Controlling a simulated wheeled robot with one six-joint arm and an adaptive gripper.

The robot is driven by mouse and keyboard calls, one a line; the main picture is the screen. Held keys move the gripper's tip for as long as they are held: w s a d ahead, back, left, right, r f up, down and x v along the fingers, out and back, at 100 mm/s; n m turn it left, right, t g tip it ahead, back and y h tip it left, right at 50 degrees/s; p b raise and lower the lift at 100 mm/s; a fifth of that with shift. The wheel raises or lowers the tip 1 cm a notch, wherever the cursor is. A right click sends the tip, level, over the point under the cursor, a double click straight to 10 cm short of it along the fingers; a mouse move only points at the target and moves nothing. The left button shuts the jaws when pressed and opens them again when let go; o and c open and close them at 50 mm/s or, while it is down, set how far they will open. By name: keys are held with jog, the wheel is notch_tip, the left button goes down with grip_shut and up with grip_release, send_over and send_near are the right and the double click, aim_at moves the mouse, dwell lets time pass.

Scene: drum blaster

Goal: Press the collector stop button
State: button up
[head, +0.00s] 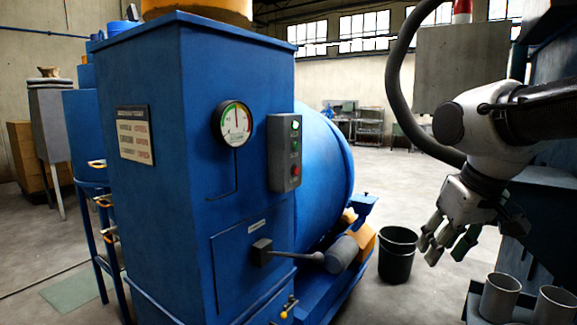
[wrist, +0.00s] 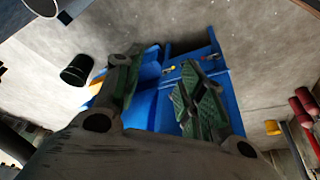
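A grey control box (head: 284,152) is fixed to the right front edge of the blue cabinet (head: 155,215) in the head view. It has a lit green button (head: 295,125) at the top and a red button (head: 295,170) at the bottom; the details between them are too small to tell. No stop label can be read. My gripper (head: 440,241) hangs at the right, pointing down, well apart from the box and touching nothing. In the wrist view its two green-padded fingers (wrist: 160,90) are spread with nothing between them. The control box cannot be made out there.
A round gauge (head: 234,124) sits left of the box. A lever (head: 300,256) with a dark weight juts out below. A black bucket (head: 397,254) stands on the floor between cabinet and gripper. Metal cups (head: 499,297) stand lower right. Open air lies between box and gripper.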

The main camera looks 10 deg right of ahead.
grip_shut()
dwell(1.4)
